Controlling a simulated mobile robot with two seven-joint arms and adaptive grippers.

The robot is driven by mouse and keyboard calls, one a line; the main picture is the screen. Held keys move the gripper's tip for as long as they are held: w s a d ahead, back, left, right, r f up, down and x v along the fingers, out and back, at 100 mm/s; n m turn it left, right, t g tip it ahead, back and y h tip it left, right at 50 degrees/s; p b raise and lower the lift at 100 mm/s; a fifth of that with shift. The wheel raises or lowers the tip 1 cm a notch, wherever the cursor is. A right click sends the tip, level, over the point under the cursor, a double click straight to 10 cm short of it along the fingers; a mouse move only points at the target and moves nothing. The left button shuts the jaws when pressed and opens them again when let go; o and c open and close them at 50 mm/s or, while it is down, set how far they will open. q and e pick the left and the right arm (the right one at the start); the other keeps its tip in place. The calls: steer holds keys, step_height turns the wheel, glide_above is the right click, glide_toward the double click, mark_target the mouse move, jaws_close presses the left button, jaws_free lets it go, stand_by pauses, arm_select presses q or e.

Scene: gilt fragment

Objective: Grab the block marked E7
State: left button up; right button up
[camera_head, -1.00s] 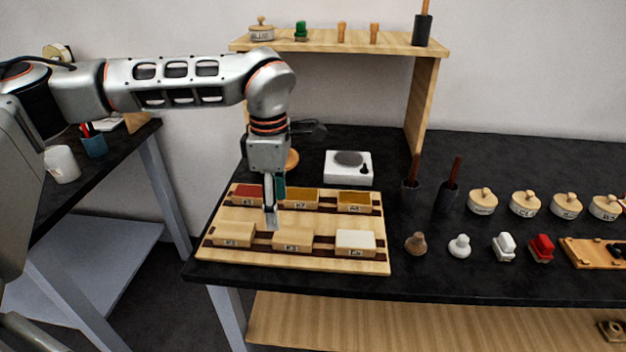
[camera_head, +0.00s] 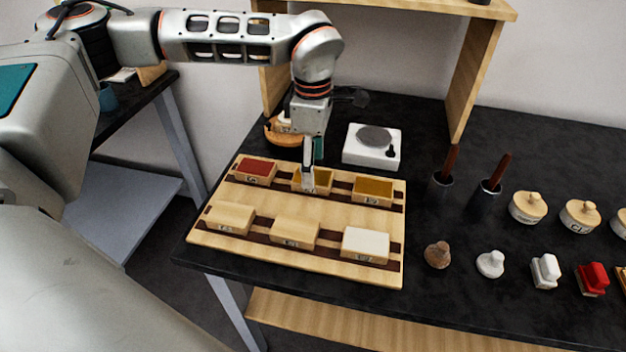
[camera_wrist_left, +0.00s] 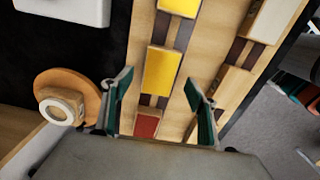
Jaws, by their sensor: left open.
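Six blocks sit in two rows on a wooden rack (camera_head: 330,215). The back row has a red-topped block (camera_head: 255,170), a yellow-topped block (camera_head: 325,178) and another yellow-topped block (camera_head: 373,189). The front row has two plain wooden blocks (camera_head: 230,217) (camera_head: 295,231) and a white-topped block (camera_head: 366,243). Their front labels are too small to read surely, so I cannot tell which is E7. My left gripper (camera_head: 308,186) points down at the middle back block, partly hiding it. In the left wrist view it is open (camera_wrist_left: 158,80), with that yellow block (camera_wrist_left: 162,72) between its fingertips; contact is unclear.
A white scale (camera_head: 372,146) and a round wooden item (camera_head: 284,130) stand behind the rack. Dark holders with brown handles (camera_head: 440,187), lidded pots (camera_head: 528,207) and small stamps (camera_head: 490,263) stand to the right. A wooden shelf post (camera_head: 472,80) rises behind.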

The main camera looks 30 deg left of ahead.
arm_select(q)
step_height(320, 180, down, 3)
steer(key=shift+f, duration=0.2)
steer(key=c, duration=1.2)
steer(key=shift+r, duration=0.15)
